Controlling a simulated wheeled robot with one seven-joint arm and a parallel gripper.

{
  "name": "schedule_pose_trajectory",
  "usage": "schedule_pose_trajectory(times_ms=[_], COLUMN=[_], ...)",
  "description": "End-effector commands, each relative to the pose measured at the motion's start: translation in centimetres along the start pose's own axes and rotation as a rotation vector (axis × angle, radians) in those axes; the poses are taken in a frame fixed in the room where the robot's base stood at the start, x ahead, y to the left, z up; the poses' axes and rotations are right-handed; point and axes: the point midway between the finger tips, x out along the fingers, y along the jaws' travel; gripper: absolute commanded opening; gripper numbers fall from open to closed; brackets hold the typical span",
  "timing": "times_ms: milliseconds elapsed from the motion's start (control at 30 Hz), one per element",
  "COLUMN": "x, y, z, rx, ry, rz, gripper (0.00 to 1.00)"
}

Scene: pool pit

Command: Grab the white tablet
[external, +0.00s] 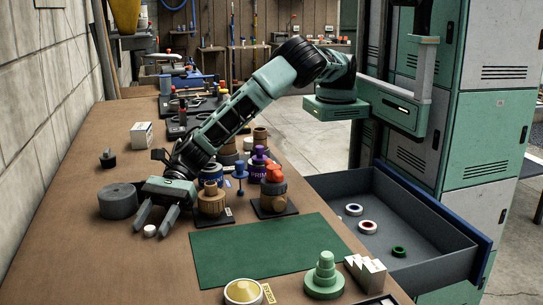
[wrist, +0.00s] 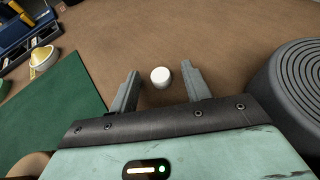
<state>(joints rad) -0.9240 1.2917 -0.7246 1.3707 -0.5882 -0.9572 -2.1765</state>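The white tablet (external: 150,231) is a small round white piece lying on the brown tabletop. It also shows in the wrist view (wrist: 160,77), centred ahead of my gripper. My gripper (external: 156,222) points down at the table, with its fingers apart on either side of the tablet in the external view. In the wrist view my gripper (wrist: 160,88) is open and empty, with a gap between each finger and the tablet. The tablet sits near the level of the fingertips, slightly beyond them. I cannot tell the exact height of the fingertips above the table.
A grey ribbed cylinder (external: 118,201) stands just left of my gripper; it is at the right in the wrist view (wrist: 290,95). Wooden pieces on a dark base (external: 211,203) stand to the right. A green mat (external: 255,250) lies nearer the camera. An open drawer (external: 420,225) is beside the table.

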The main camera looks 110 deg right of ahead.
Motion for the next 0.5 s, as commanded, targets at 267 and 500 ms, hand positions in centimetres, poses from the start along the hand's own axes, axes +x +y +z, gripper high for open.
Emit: schedule_pose_trajectory(times_ms=[267,500], x=[-0.02,-0.05], y=[0.01,0.0], z=[0.02,0.09], rx=[0.0,0.0], ry=[0.0,-0.001], rz=[0.0,0.0], gripper=[0.0,0.0])
